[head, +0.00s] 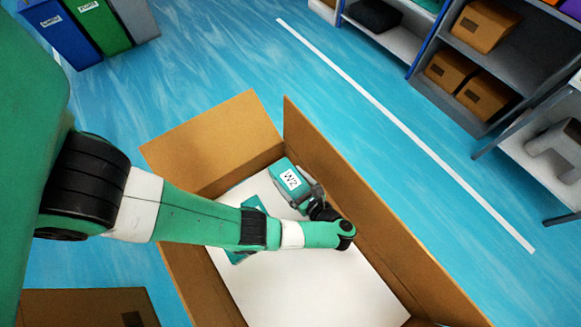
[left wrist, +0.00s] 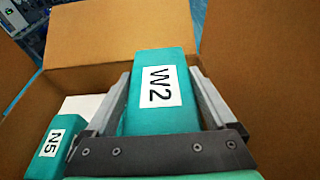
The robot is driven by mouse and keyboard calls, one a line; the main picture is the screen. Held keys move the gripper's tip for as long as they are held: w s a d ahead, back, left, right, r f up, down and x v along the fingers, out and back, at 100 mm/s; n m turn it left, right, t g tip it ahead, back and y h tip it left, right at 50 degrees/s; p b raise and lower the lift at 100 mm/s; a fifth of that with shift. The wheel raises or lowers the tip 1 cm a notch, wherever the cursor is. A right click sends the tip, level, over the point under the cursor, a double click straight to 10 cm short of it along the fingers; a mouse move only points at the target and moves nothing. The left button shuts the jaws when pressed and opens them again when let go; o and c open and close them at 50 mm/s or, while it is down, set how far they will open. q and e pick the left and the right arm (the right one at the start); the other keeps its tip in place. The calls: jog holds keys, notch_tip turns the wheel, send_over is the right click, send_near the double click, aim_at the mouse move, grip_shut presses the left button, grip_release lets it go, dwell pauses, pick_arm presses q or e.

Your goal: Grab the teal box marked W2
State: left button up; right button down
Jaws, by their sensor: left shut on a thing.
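The teal box marked W2 (head: 287,174) is inside the open cardboard carton (head: 340,175), near its far corner. In the left wrist view the W2 box (left wrist: 150,60) stands between the two fingers with its label facing the camera. My left gripper (head: 313,193) is shut on it; the fingers (left wrist: 160,100) press along both sides. A second teal box, marked N5 (left wrist: 52,150), sits to the left in the wrist view. In the head view the N5 box (head: 238,257) is mostly hidden behind my left arm. My right gripper is not in view.
The carton's walls and raised flaps (head: 215,140) rise close around the gripper. Its white floor (head: 300,290) is clear toward the front. Shelves with brown boxes (head: 483,25) stand at upper right, and coloured bins (head: 92,22) at upper left. Another cardboard box (head: 80,308) is at lower left.

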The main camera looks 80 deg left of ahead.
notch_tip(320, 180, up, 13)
jog(key=p, duration=1)
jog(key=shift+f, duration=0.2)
